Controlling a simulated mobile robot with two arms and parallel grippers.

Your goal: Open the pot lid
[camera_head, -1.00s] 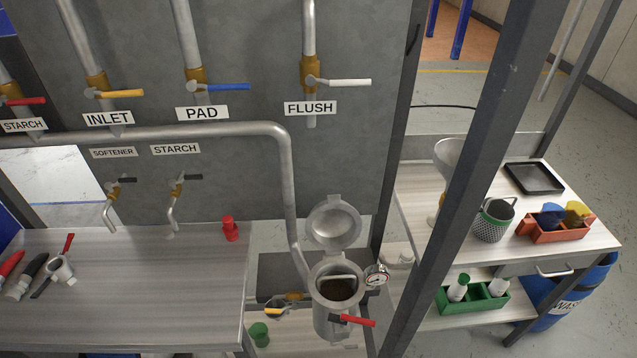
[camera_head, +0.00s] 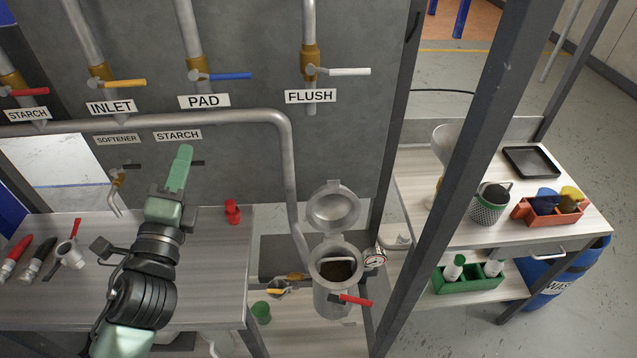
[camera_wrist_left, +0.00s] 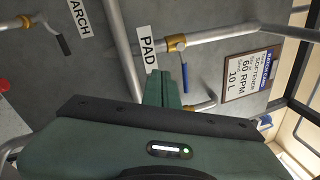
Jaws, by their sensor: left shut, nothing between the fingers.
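The metal pot (camera_head: 334,288) stands at lower middle in the head view, with a gauge and a red-handled valve on its side. Its round lid (camera_head: 333,208) is tilted up and back on its hinge, and the dark inside of the pot shows. My left gripper (camera_head: 184,152) is shut and empty, raised above the left table in front of the STARCH tap, to the left of the pot and apart from it. In the left wrist view the shut green fingers (camera_wrist_left: 163,86) point toward the grey panel. My right gripper is not in view.
A pipe (camera_head: 284,160) runs down beside the pot. The left table (camera_head: 215,280) holds a red item (camera_head: 232,211) and several tools. A grey post (camera_head: 455,170) stands between the pot and the right table (camera_head: 420,185). Valves line the panel above.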

